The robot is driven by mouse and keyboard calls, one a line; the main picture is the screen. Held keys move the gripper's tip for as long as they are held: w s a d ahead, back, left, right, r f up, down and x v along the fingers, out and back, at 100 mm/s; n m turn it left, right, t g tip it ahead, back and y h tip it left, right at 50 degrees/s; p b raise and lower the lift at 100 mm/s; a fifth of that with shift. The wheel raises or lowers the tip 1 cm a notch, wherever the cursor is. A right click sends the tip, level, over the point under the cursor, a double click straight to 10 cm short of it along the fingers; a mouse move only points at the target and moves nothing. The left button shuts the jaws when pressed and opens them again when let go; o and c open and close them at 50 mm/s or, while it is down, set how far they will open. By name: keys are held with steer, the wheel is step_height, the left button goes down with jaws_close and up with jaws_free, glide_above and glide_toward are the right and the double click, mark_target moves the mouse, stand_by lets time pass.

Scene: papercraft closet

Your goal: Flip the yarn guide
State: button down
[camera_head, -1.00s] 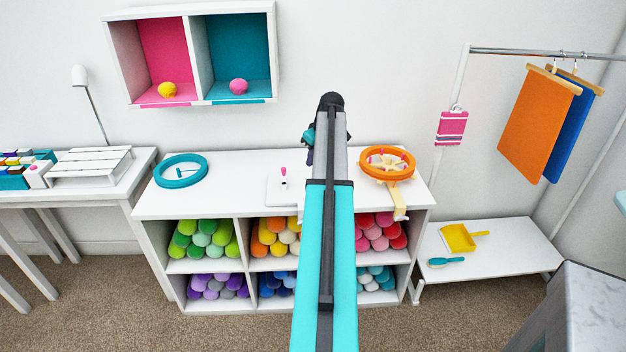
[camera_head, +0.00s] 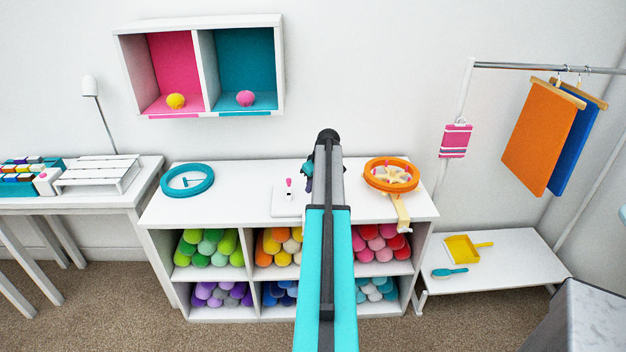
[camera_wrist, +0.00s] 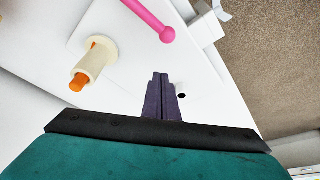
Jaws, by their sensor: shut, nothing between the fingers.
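A pink rod with a ball end (camera_wrist: 150,20), which looks like the yarn guide, shows at the top of the wrist view. In the head view a small pink piece (camera_head: 289,182) stands up from a white plate (camera_head: 287,206) on the shelf top. My gripper (camera_wrist: 161,76) has its purple fingers together and empty, over the white surface and apart from the rod's ball end. In the head view my gripper (camera_head: 309,178) is partly hidden behind my arm, just right of the pink piece. A small dark hole (camera_wrist: 182,96) lies right of the fingertips.
A cream post with an orange core (camera_wrist: 92,62) stands left of the fingers. An orange ring winder (camera_head: 391,161) with a cream arm sits at the shelf's right, a teal ring (camera_head: 187,168) at the left. Yarn rolls (camera_head: 208,247) fill the cubbies below.

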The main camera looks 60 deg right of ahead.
steer(key=shift+s+a+f+p, duration=0.3)
steer(key=shift+s+f+p, duration=0.2)
steer(key=shift+s, duration=0.35)
steer(key=shift+s+a+f, duration=0.1)
steer(key=shift+s, duration=0.55)
steer(key=shift+s+f+p, duration=0.15)
steer(key=shift+s+p, duration=0.15)
